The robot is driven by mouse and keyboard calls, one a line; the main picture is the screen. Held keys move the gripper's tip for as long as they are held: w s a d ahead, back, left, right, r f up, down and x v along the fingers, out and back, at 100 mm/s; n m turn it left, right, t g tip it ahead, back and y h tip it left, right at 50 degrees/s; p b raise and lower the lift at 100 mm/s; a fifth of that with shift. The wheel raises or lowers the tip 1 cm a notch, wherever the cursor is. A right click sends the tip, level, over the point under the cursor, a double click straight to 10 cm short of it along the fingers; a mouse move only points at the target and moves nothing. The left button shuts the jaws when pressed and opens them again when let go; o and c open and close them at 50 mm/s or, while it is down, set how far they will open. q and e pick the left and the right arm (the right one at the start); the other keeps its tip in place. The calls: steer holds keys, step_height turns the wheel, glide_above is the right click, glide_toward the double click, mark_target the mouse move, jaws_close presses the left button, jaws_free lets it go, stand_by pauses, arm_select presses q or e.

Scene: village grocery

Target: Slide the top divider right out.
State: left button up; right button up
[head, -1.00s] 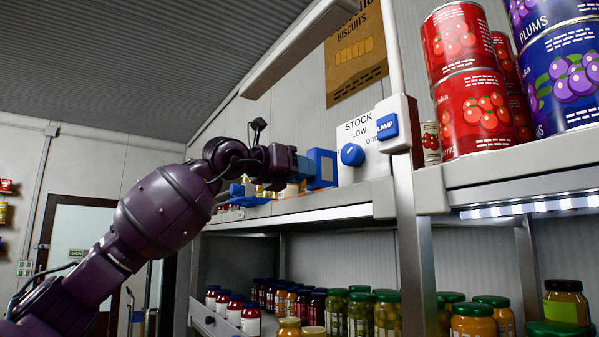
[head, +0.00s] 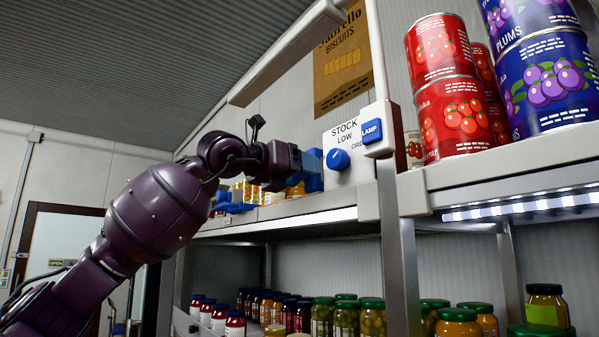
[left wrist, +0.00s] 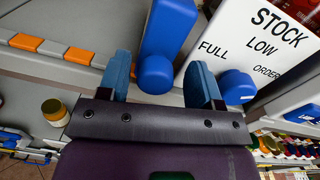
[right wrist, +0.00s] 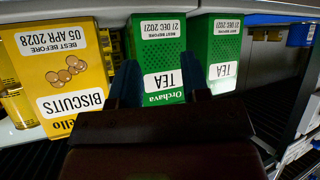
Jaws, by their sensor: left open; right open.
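A blue block with a rounded front end, probably the top divider (left wrist: 168,35), stands at the shelf front beside the white stock panel. In the head view this blue piece (head: 314,172) is partly covered by my left gripper (head: 298,168). My left gripper (left wrist: 162,70) is open, with one blue finger on each side of the block's rounded end in the left wrist view. The block sits nearer the left finger; I cannot tell whether they touch. My right gripper (right wrist: 162,85) is open and appears empty, facing green tea boxes (right wrist: 160,55).
The white stock panel (head: 352,165) carries a blue knob (head: 338,160) close beside my left gripper. A blue lamp switch (head: 371,131) is above it. Cans (head: 450,110) fill the right shelf; jars (head: 345,318) stand below. A yellow biscuit box (right wrist: 60,75) is beside the tea.

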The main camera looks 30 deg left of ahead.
arm_select(q)
steer(key=shift+s+a, duration=0.1)
steer(key=shift+s, duration=0.25)
steer(key=b+v, duration=0.3)
steer(key=v, duration=0.7)
steer(key=shift+r, duration=0.1)
